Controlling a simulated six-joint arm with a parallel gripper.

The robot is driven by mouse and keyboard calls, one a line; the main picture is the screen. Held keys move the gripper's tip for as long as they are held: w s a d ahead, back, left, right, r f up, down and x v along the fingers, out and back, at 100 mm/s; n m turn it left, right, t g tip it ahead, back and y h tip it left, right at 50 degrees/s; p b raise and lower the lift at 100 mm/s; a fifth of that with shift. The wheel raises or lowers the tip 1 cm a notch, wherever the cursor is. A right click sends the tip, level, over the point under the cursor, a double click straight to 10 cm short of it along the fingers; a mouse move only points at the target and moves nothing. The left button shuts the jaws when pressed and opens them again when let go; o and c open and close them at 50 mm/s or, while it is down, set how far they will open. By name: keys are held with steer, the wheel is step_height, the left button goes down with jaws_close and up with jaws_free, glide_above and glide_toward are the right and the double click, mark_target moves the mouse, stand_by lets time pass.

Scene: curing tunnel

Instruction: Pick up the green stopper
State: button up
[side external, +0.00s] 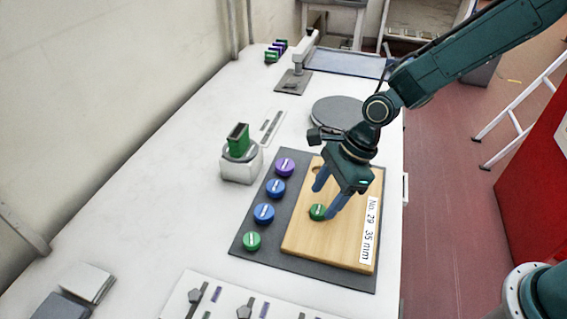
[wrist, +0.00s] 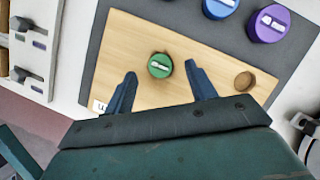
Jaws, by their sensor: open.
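A round green stopper (side external: 317,211) with a pale mark on top sits on the wooden board (side external: 305,240). It also shows in the wrist view (wrist: 160,66), near the middle of the board. My gripper (side external: 324,202) is open above the board, with its two blue fingers pointing down. In the wrist view the fingertips (wrist: 160,78) are apart, one on each side of the stopper, with visible gaps to it. How far the tips are above the board is hard to tell. A second green stopper (side external: 251,241) sits on the dark mat at the left.
Two blue stoppers (side external: 264,213) and a purple one (side external: 284,167) line the dark mat (side external: 310,273) beside the board. The board has an empty round recess (wrist: 243,80). A white block with a green top (side external: 239,160) and a grey disc (side external: 338,112) stand behind.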

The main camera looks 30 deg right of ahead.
mark_target(319, 209)
steer(key=shift+x, duration=1.65)
steer(key=shift+d+f, duration=0.1)
steer(key=c, duration=1.1)
